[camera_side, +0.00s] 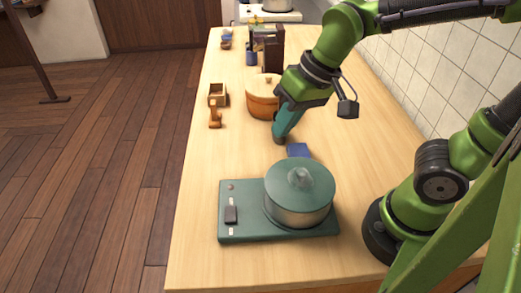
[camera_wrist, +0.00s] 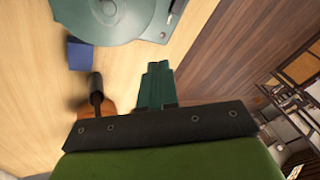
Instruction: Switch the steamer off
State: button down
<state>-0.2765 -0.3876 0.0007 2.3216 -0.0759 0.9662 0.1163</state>
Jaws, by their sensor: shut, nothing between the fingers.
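The steamer has a flat dark-green base (camera_side: 246,233) near the front of the counter in the side view. A round metal pot with a green lid (camera_side: 300,180) stands on its right part. A dark switch (camera_side: 231,214) is on the left part, between two pale marks, with a small round spot (camera_side: 230,187) beyond. My gripper (camera_side: 280,138) has teal fingers, shut and empty, above the counter behind the steamer. Its fingers also show in the wrist view (camera_wrist: 158,66).
A blue block (camera_side: 298,150) lies just behind the pot and also shows in the wrist view (camera_wrist: 80,54). An orange lidded pot (camera_side: 262,97) stands beside my gripper. A small wooden box (camera_side: 217,95) and a brown item (camera_side: 215,117) are left. The counter left of the steamer is narrow.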

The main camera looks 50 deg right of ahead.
aim_at(230, 219)
jog(key=w+a+f+m+g+h, duration=0.2)
jog(key=a+m, duration=0.4)
jog(key=a, duration=0.6)
notch_tip(230, 219, down, 2)
jog(key=shift+w+f+m+g+h, duration=0.1)
jog(key=shift+w+m+g+h, duration=0.25)
jog(key=shift+w+g, duration=0.7)
jog(key=shift+w+f, duration=0.1)
notch_tip(230, 219, down, 14)
jog(key=shift+r, duration=0.1)
